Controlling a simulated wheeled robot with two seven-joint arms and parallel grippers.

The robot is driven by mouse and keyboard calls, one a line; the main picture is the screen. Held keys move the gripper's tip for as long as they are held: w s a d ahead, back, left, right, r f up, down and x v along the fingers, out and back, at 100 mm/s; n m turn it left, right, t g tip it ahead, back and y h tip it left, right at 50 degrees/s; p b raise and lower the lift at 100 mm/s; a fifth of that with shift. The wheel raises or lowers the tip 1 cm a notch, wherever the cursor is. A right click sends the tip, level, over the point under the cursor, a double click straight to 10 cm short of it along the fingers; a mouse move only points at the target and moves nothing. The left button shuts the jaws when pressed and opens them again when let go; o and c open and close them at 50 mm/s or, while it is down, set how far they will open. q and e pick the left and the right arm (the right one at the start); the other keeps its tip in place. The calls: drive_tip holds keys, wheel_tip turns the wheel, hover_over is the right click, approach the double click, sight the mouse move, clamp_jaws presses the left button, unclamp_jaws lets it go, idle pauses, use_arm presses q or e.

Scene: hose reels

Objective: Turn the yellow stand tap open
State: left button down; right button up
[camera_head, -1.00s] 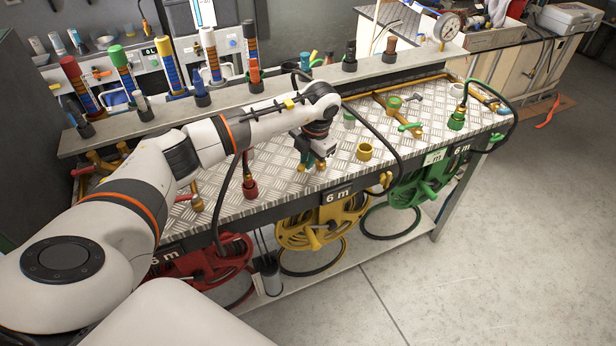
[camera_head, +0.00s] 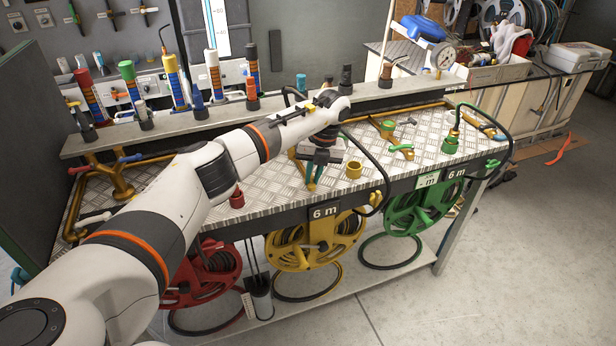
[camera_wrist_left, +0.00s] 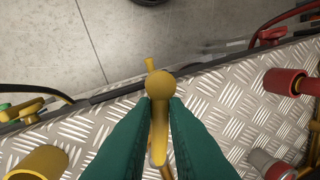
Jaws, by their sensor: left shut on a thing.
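My left gripper (camera_head: 310,185) reaches down to the front part of the metal bench, above the yellow hose reel (camera_head: 348,228). In the left wrist view its green fingers (camera_wrist_left: 160,103) are closed on either side of a yellow tap part (camera_wrist_left: 159,84) with a rounded end and a small stub pointing away. This looks like the yellow stand tap; its lower part is hidden between the fingers, and I cannot tell how far it is turned. In the head view the gripper and arm mostly hide it. My right gripper is not in view.
A yellow cup-like fitting (camera_head: 353,170) stands to the right of the gripper. A red fitting (camera_head: 237,198) stands to its left. A green tap (camera_head: 402,149) is further right, and a black hose (camera_head: 378,165) arches over the bench edge.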

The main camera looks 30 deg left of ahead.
use_arm(q)
drive_tip(key=shift+w+d+f+n+g, duration=0.1)
drive_tip(key=shift+w+d+n+g, duration=0.15)
drive_tip(key=shift+n, duration=0.5)
drive_tip(key=shift+w+d+f+n+g, duration=0.15)
drive_tip(key=shift+w+d+n, duration=0.15)
drive_tip(key=shift+n, duration=0.45)
drive_tip(key=shift+r+h+b, duration=0.1)
drive_tip(key=shift+h+b, duration=0.2)
drive_tip(key=c, duration=1.4)
unclamp_jaws()
drive_tip(key=shift+c, duration=0.2)
drive_tip(key=shift+d+r, duration=0.1)
drive_tip(key=b+v, duration=0.1)
drive_tip(key=v, duration=1.1)
drive_tip(key=shift+b, duration=0.35)
drive_tip(key=shift+d, duration=0.1)
